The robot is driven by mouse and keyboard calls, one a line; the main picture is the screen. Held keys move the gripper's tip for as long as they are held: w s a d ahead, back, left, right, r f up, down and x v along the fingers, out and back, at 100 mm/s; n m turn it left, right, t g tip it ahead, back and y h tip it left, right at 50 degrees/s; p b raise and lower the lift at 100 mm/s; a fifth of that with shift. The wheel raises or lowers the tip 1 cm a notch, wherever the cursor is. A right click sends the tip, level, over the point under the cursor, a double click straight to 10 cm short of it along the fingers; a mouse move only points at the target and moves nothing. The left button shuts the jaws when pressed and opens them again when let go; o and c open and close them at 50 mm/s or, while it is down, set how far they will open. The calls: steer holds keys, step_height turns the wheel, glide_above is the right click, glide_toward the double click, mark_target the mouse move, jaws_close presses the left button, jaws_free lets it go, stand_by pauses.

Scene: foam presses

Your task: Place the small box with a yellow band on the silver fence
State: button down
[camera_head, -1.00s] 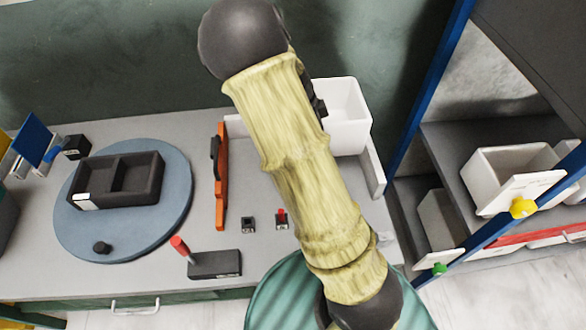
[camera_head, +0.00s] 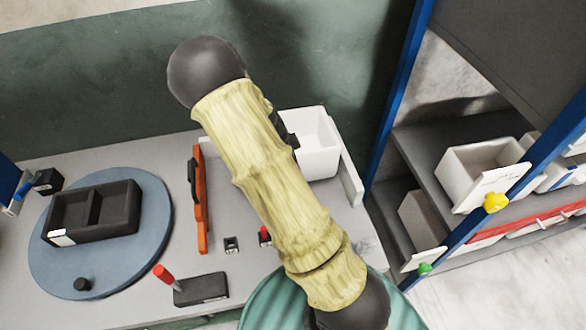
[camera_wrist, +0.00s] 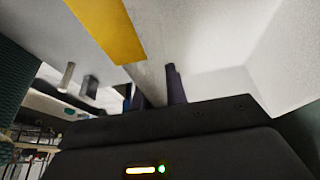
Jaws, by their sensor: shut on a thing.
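In the wrist view a white box with a yellow band (camera_wrist: 108,28) fills the upper part, very close. My gripper (camera_wrist: 156,78) is shut on its pale rim, one dark finger on each side of the wall. The box's inside shows on the right and the band on the outer left face. In the head view a white open box (camera_head: 318,146) is at the back right of the bench, partly behind my arm; no band shows there. My fingers are hidden there. A low pale grey wall (camera_head: 352,183), possibly the silver fence, runs along the bench's right side.
An orange fence with a black handle (camera_head: 200,210) stands mid-bench. A blue turntable (camera_head: 153,232) carries a black divided tray (camera_head: 119,211). A red-handled black block (camera_head: 202,289) lies in front. A blue-framed rack with white bins (camera_head: 470,174) stands right.

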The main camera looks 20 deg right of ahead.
steer(key=shift+f+p, duration=0.3)
steer(key=shift+f, duration=1.65)
steer(key=c, duration=1.4)
jaws_free()
steer(key=shift+w, duration=0.15)
steer(key=shift+a, duration=0.1)
steer(key=shift+s, duration=0.2)
steer(key=shift+w+r, duration=0.2)
steer(key=shift+r, duration=0.35)
steer(key=b+v, duration=0.1)
steer(key=v, duration=1)
steer(key=shift+a+b, duration=0.1)
steer(key=shift+b, duration=0.3)
steer(key=shift+s, duration=0.1)
